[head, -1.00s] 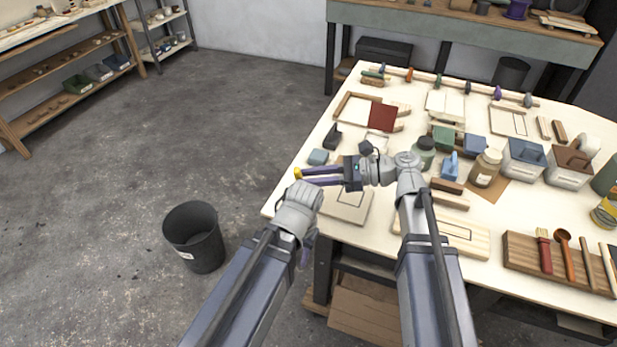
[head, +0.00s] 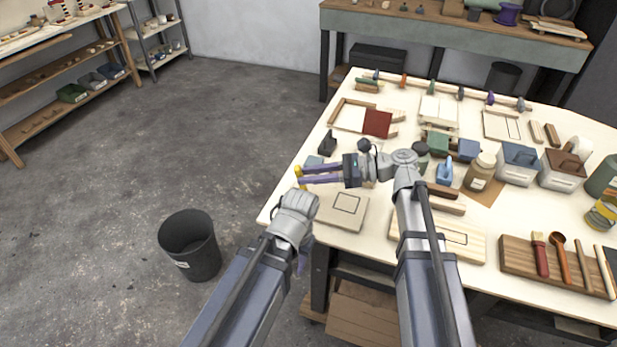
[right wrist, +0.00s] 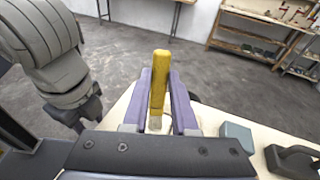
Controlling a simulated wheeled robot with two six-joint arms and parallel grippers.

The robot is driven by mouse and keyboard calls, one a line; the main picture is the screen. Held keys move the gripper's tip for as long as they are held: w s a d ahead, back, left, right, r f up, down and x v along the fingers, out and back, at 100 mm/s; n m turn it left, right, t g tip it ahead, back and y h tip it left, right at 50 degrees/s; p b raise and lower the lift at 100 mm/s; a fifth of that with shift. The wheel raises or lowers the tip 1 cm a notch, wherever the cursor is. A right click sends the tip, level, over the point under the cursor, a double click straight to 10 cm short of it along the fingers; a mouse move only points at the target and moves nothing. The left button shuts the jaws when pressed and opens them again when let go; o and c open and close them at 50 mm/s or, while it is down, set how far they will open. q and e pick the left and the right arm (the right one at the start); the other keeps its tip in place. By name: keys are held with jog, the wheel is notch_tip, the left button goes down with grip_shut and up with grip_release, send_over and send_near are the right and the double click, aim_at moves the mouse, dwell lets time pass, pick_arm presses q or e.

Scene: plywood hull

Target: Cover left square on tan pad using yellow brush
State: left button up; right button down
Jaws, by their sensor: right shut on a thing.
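A yellow brush (right wrist: 158,85) is between the purple fingers of my right gripper (right wrist: 158,108), and its yellow end points away from the wrist. In the head view my right gripper (head: 318,175) is shut on it, above the table's left part. A tan pad (head: 325,216) with a dark square outline (head: 347,203) lies just nearer to me, apart from the brush. A longer pale wood board (head: 475,252) to its right also bears an outline; my right arm covers part of it. My left gripper (head: 303,258) hangs off the table's left edge; its fingers are mostly hidden.
A blue-grey block (head: 313,162) and a dark tool (head: 327,143) lie near the table's left edge. Jars, bins and a blue-handled item (head: 444,172) stand right of my right gripper. A brush rack (head: 515,255) is at the right. A black bin (head: 189,246) stands on the floor.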

jog(key=shift+w+d, duration=0.2)
jog(key=shift+w, duration=0.45)
jog(key=shift+w, duration=0.15)
jog(key=shift+w+d, duration=0.2)
jog(key=shift+w, duration=0.35)
jog(key=shift+w+d, duration=0.2)
jog(key=shift+w, duration=0.3)
jog(key=shift+s+d, duration=0.1)
jog(key=shift+d, duration=0.05)
jog(key=shift+s+d, duration=0.15)
jog(key=shift+d, duration=0.25)
jog(key=shift+s+a, duration=0.2)
jog(key=shift+s, duration=0.4)
jog(key=shift+s+a, duration=0.2)
jog(key=shift+s, duration=0.4)
jog(key=shift+s, duration=0.1)
jog(key=shift+s+a, duration=0.2)
jog(key=shift+s, duration=0.35)
jog(key=shift+s+a, duration=0.2)
jog(key=shift+s, duration=0.35)
